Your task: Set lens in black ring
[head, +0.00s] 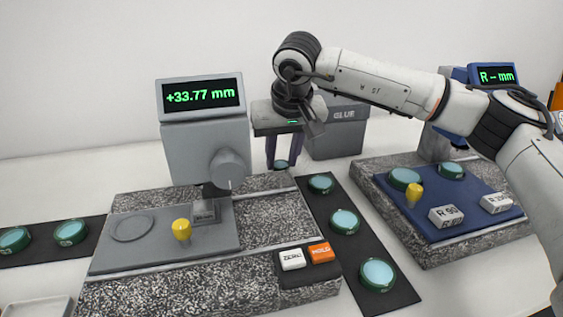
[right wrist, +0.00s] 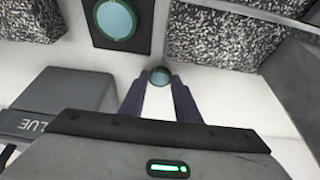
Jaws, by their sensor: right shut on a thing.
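My right gripper (head: 282,162) is shut on a small teal lens with a dark green rim (head: 281,165), held at its fingertips above the white table behind the black strip. The right wrist view shows the same lens (right wrist: 160,76) between the dark purple fingers. My left gripper is out of view.
The grey gauge (head: 200,150) reads +33.77 mm and stands between ring and gripper. A yellow knob (head: 181,230) and small block (head: 205,211) are on its plate. A grey GLUE box (head: 338,135) stands behind my gripper. A blue mat (head: 465,221) with lenses and blocks is right.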

